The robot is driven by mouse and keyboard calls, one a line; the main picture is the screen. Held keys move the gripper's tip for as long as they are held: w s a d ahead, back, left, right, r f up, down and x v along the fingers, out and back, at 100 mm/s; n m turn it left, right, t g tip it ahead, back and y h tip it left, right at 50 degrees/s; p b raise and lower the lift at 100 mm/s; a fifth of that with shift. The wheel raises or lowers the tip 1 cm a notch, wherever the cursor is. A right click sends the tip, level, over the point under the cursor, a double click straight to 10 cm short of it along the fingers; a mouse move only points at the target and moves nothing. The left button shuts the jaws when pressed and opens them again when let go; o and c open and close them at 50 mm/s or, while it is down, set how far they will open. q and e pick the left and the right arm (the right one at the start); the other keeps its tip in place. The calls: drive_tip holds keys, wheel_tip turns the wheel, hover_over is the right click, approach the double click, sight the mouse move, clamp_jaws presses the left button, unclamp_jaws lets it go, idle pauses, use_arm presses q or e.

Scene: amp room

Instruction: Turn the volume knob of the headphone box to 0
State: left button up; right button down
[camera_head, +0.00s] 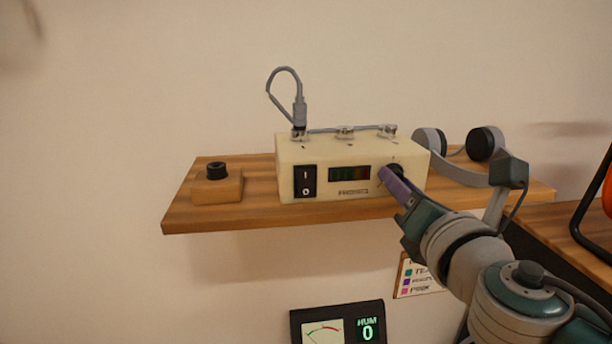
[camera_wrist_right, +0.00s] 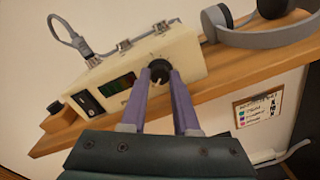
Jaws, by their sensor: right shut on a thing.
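The headphone box (camera_head: 322,154) is a cream box on a wooden shelf, with a black rocker switch (camera_head: 305,181), a lit level display (camera_head: 349,173) and several jacks on top. Its volume knob (camera_wrist_right: 159,70) is black and round, with a pale pointer mark, at the right end of the front face. In the head view the knob is partly hidden by my right gripper (camera_head: 388,174). The purple fingers of my right gripper (camera_wrist_right: 160,80) are shut on the knob, one on each side. My left gripper is in neither view.
The wooden shelf (camera_head: 240,221) carries a small block with a black knob (camera_head: 217,184) on the left and grey headphones (camera_head: 458,171) on the right. A grey cable (camera_head: 283,69) plugs into the box top. A meter panel (camera_head: 338,322) reading HUM 0 and a label card (camera_head: 418,277) are below.

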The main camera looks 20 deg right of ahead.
drive_tip(key=shift+n, duration=0.4)
drive_tip(key=c, duration=0.7)
unclamp_jaws()
drive_tip(key=shift+o, duration=0.2)
drive_tip(key=v, duration=1)
drive_tip(key=shift+w, duration=0.1)
